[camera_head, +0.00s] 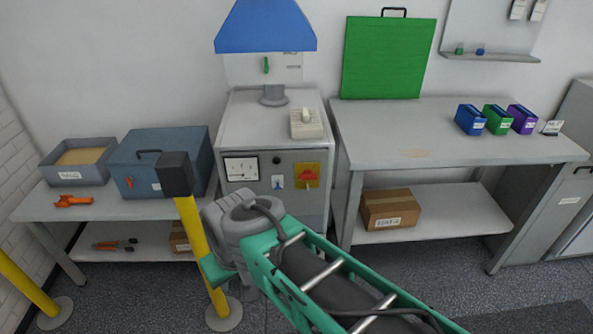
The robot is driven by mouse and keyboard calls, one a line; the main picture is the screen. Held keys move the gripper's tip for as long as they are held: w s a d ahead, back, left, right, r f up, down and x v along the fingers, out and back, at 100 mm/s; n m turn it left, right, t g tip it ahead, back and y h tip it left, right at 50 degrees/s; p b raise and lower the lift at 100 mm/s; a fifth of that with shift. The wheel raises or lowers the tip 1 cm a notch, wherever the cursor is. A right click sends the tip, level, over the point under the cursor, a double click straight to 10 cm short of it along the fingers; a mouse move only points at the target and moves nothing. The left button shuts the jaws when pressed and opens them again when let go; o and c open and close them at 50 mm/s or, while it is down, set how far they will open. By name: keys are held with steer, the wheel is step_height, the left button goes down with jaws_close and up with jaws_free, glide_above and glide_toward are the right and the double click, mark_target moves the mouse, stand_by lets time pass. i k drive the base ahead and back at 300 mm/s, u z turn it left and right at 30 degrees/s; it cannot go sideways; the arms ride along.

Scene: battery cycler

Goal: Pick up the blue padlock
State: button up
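A tiny blue item (480,51) sits on the narrow wall shelf at the upper right, right of a tiny green item (459,49). It may be the blue padlock, but it is too small to tell. My arm reaches in from the bottom right, with a teal link and a grey joint in front of the grey cabinet (232,136). The fingers of my gripper do not show, and I see nothing held.
Blue (470,120), green (497,120) and purple (522,119) boxes stand on the right bench (370,140). A yellow post (203,250) stands before the left bench (105,208). An orange tool (73,201) lies on that bench.

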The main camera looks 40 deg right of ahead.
mark_target(480, 51)
steer(key=z, duration=3.55)
steer(key=i, duration=3.9)
steer(key=u, duration=3.35)
